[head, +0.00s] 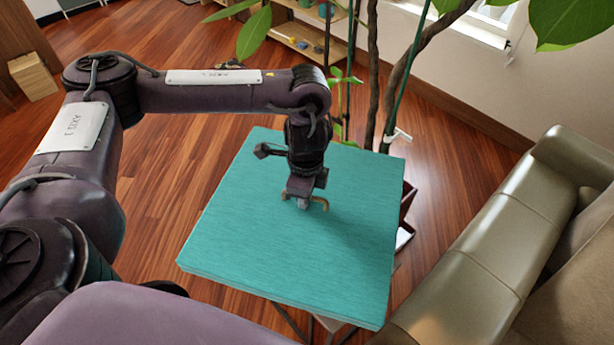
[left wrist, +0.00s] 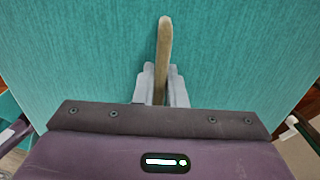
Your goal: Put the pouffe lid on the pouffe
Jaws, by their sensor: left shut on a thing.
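The pouffe lid (head: 240,225) is a flat teal square panel in the middle of the head view, and it fills most of the left wrist view (left wrist: 70,60). A tan curved handle (head: 322,203) rises from its middle. My left gripper (head: 303,203) points down at the lid and is shut on this handle. In the left wrist view, the handle (left wrist: 165,40) runs between the two grey fingers (left wrist: 160,85). The lid hides what lies beneath it, and I cannot clearly make out the pouffe. My right gripper is not in view.
A beige sofa (head: 500,255) stands close to the lid on the right. A plant with thick stems (head: 373,75) rises behind the lid, in front of a low wooden shelf (head: 305,35). Thin dark legs show below the lid's front edge. Wooden floor (head: 160,200) is clear on the left.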

